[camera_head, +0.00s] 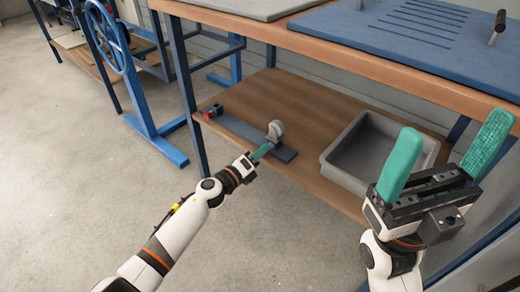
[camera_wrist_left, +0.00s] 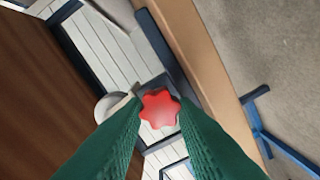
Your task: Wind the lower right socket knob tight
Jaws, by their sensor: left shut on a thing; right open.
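A dark grey bar (camera_head: 240,131) lies on the wooden lower shelf, with a pale round part (camera_head: 276,128) standing near its right end. My left gripper (camera_head: 264,150) is at that right end, beside the round part. In the left wrist view a red lobed knob (camera_wrist_left: 160,108) sits between the green fingertips, and the gripper is shut on it. This knob is hidden in the head view. Another small red part (camera_head: 212,112) is at the bar's left end. My right gripper (camera_head: 450,135) is open and empty, in front of the bench at the right.
A grey open bin (camera_head: 335,158) stands on the shelf right of the bar. The orange-edged bench top (camera_head: 330,55) hangs over the shelf. A blue leg (camera_head: 190,95) stands at the shelf's left, and a blue handwheel frame (camera_head: 138,85) is beyond it.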

